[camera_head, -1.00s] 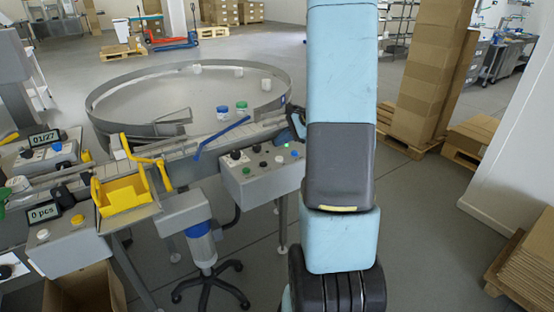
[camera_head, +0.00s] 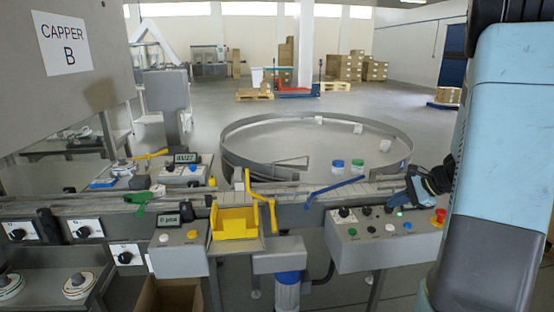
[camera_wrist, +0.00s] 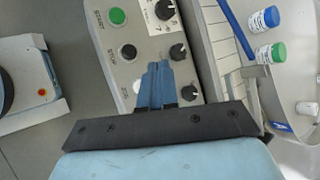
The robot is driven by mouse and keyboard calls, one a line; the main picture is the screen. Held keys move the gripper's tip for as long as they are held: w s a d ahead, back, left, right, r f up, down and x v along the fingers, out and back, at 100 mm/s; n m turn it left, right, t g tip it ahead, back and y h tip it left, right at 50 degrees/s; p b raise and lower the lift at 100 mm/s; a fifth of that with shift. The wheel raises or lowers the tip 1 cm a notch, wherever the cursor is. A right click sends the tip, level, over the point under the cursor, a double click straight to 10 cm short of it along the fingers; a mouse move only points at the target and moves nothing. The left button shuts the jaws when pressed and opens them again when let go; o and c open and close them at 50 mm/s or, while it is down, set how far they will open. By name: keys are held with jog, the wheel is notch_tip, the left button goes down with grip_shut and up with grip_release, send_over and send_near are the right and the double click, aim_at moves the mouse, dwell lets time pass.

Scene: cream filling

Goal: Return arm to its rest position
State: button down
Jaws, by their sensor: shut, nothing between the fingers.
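My arm rises at the right of the head view, light blue with dark grey joints. My gripper (camera_head: 406,190) shows partly behind the arm, near the right end of the control box (camera_head: 350,257). In the wrist view my gripper (camera_wrist: 158,70) has its two blue fingers together, with nothing between them. They appear over the control panel (camera_wrist: 130,30), among its green button, black button and dark knobs. I cannot tell the gap between fingertips and panel.
A round turntable (camera_head: 300,128) carries blue-capped and green-capped jars (camera_head: 357,166). A conveyor (camera_head: 290,196) runs in front. A yellow bin (camera_head: 236,223) hangs at its middle. A machine marked CAPPER B (camera_head: 66,85) stands at the left. Open floor lies behind.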

jog(key=s+a+r+n+g+h, duration=0.1)
jog(key=s+a+r+n, duration=0.4)
jog(key=a+r, duration=0.15)
jog(key=s+a+r+n+g, duration=0.2)
jog(key=s+a+r+n, duration=0.25)
jog(key=a, duration=0.35)
jog(key=s+a+r+n+t+h, duration=0.1)
jog(key=s+a+r+n+h, duration=0.1)
jog(key=s, duration=0.5)
jog(key=s+a+r+n+t+h, duration=0.1)
jog(key=s+a+r+n+h, duration=0.1)
jog(key=s+n, duration=0.4)
jog(key=shift+s+a+r+h, duration=0.2)
jog(key=shift+s+r+h, duration=0.5)
jog(key=shift+s+r, duration=0.4)
jog(key=shift+w+r, duration=0.1)
jog(key=shift+w, duration=0.05)
